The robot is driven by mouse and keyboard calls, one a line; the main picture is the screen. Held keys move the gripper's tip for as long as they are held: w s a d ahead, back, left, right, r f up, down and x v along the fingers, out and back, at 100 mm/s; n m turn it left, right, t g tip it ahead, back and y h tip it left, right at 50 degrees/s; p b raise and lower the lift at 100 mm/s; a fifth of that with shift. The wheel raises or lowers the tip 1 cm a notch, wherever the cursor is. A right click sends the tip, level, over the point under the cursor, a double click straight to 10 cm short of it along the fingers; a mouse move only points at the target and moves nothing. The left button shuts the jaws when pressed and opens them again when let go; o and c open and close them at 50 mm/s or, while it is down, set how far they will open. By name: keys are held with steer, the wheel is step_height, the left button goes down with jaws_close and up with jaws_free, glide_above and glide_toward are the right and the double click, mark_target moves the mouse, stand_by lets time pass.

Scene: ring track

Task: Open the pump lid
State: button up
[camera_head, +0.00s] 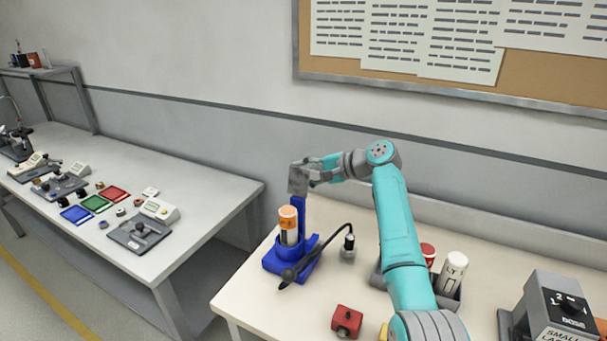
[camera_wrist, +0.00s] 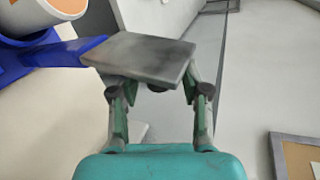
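The blue pump (camera_head: 276,262) stands at the left end of the near bench, with an orange and white bottle (camera_head: 288,226) upright in it. A narrow blue upright part (camera_head: 299,212), perhaps the lid, rises behind the bottle. My gripper (camera_head: 305,182) is at its top, where a grey block meets it. In the wrist view, a flat grey plate lies across the fingertips of my gripper (camera_wrist: 155,88) and hides them. The blue part (camera_wrist: 60,52) reaches the plate's left edge. I cannot tell whether the fingers are shut on it.
A red block (camera_head: 347,321), a grey rack (camera_head: 447,300) with bottles and a grey dial device (camera_head: 553,305) are on the near bench. Another bench (camera_head: 210,205) stands to the left. The wall is behind.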

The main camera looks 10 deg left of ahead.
steer(key=shift+d, duration=0.1)
steer(key=v, duration=1.1)
steer(key=shift+d, duration=0.35)
steer(key=shift+r, duration=0.1)
